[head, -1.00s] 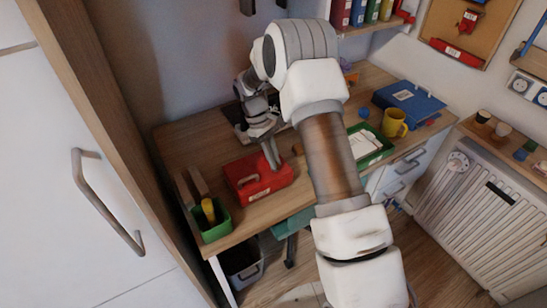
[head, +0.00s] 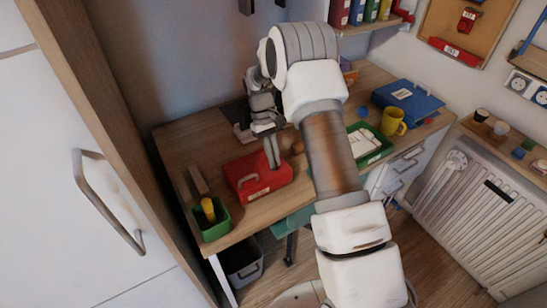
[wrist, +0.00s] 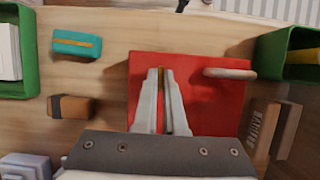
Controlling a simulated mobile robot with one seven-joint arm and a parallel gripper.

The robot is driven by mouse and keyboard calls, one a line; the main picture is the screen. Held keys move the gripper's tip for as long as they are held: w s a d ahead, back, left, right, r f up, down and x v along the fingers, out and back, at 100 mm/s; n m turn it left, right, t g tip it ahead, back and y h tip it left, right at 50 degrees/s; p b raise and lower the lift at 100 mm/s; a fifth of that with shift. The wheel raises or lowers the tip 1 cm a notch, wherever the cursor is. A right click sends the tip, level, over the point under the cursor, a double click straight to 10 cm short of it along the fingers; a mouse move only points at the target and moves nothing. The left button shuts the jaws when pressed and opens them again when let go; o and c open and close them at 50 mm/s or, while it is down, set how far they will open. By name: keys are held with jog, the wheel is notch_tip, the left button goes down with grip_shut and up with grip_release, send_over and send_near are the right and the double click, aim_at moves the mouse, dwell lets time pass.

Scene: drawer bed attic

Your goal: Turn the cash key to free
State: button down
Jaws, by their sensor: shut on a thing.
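The red cash box (head: 245,185) sits on the wooden desk, left of my arm in the head view. It fills the middle of the wrist view (wrist: 215,110), with its pale handle (wrist: 229,73) on the right side. My gripper (head: 275,166) points down at the box top. In the wrist view my gripper (wrist: 161,72) is shut on a small yellowish piece between the fingertips, which looks like the cash key (wrist: 160,76). Most of the key is hidden by the fingers, so its turn angle cannot be told.
A green bin (head: 214,231) and a wooden block (head: 198,180) stand left of the box. A brown block (wrist: 72,107) and a teal box (wrist: 77,43) lie on the other side. A green tray (head: 378,157), yellow mug (head: 393,122) and blue binder (head: 408,100) are farther right.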

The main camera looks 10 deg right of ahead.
jog(key=c, duration=1)
grip_release()
jog(key=p+v, duration=0.1)
jog(key=v, duration=1.6)
jog(key=shift+w+a+r+p, duration=0.15)
jog(key=shift+p, duration=0.25)
